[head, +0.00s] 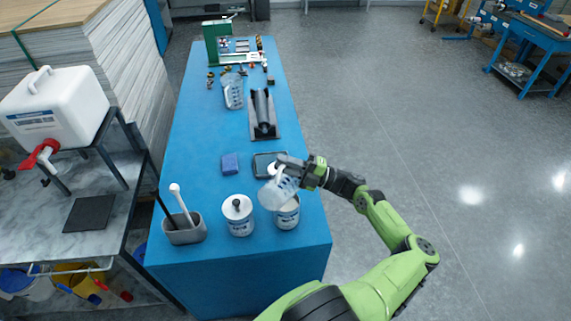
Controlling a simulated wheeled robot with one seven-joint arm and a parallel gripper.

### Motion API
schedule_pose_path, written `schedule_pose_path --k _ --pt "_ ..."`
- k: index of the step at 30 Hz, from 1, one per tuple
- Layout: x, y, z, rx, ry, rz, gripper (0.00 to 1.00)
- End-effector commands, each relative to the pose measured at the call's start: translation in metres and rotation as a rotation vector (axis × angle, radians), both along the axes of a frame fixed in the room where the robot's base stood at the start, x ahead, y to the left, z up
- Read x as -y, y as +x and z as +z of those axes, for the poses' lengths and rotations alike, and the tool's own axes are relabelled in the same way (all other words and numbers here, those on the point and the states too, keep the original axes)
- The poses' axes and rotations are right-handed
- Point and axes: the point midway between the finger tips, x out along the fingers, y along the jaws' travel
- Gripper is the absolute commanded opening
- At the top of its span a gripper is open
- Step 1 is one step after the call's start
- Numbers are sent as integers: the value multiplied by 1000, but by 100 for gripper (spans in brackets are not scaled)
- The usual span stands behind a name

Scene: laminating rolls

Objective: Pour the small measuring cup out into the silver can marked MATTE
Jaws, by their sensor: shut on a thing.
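My gripper (290,168) is shut on the small measuring cup (278,191), a clear cup with faint markings. The cup is tilted, with its lower end over a silver can (288,219) near the table's front right. That can seems to have no lid, and the cup partly hides its top. A second silver can (239,226) stands to its left, with a lid and a dark knob. Both cans have white and blue labels, too small to read here, so I cannot tell which says MATTE. I cannot see whether anything flows from the cup.
A larger clear measuring jug (233,93) and a black roll in a cradle (263,112) stand farther back on the blue table (190,125). A blue sponge (230,163), a dark tray (262,160) and a grey holder (184,234) with a white-handled tool are nearby.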

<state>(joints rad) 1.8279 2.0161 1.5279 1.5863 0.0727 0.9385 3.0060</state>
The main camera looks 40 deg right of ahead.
Motion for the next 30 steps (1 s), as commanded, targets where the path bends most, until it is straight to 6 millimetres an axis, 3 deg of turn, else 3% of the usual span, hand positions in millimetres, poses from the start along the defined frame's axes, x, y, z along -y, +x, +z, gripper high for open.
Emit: schedule_pose_path --k 15,30 --pt "-1 0 0 1 -4 0 0" --pt "-22 -8 5 52 -152 0 0"
